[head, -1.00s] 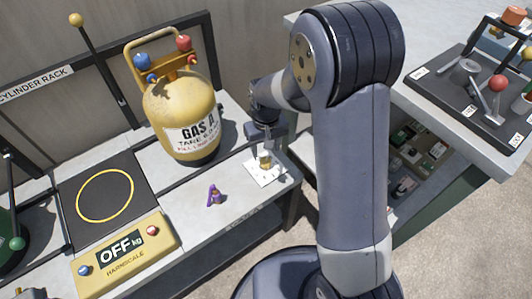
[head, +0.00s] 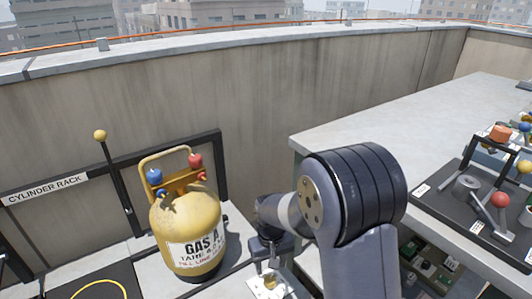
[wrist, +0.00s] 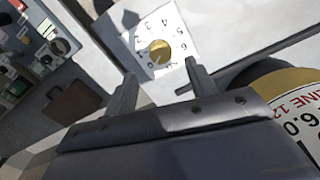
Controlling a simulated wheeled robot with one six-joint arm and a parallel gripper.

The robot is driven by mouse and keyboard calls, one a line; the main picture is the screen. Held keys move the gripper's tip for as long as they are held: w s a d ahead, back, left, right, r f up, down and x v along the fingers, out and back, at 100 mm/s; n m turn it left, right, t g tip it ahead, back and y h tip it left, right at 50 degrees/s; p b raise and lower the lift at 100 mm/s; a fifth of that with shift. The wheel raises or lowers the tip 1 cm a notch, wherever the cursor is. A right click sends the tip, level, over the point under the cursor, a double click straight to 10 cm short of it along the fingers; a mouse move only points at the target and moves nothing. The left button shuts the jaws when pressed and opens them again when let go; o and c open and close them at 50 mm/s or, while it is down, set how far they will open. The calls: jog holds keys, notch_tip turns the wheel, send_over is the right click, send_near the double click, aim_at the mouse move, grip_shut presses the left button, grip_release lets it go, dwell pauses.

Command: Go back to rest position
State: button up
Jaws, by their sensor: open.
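My gripper (wrist: 160,85) is open in the wrist view, its two fingers apart with nothing held between them. Beyond the fingertips is a brass knob (wrist: 160,50) on a white numbered dial plate (wrist: 178,28). In the head view the dial plate (head: 262,290) is at the bottom edge, with the knob (head: 270,279) partly under my gripper (head: 268,255). My arm stands bent at the lower middle of the head view. The yellow GAS A cylinder (head: 185,225) stands upright on the bench, left of my gripper.
The CYLINDER RACK frame (head: 95,180) stands behind the cylinder, against the parapet wall (head: 240,110). A grey counter (head: 440,125) on the right holds a dark tray (head: 450,205) with tools and coloured knobs. A brown case (wrist: 75,108) lies below in the wrist view.

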aim_at(271, 281)
notch_tip(271, 281, down, 8)
jog(key=shift+r+b, duration=0.2)
jog(key=shift+b, duration=0.65)
jog(key=shift+r, duration=0.1)
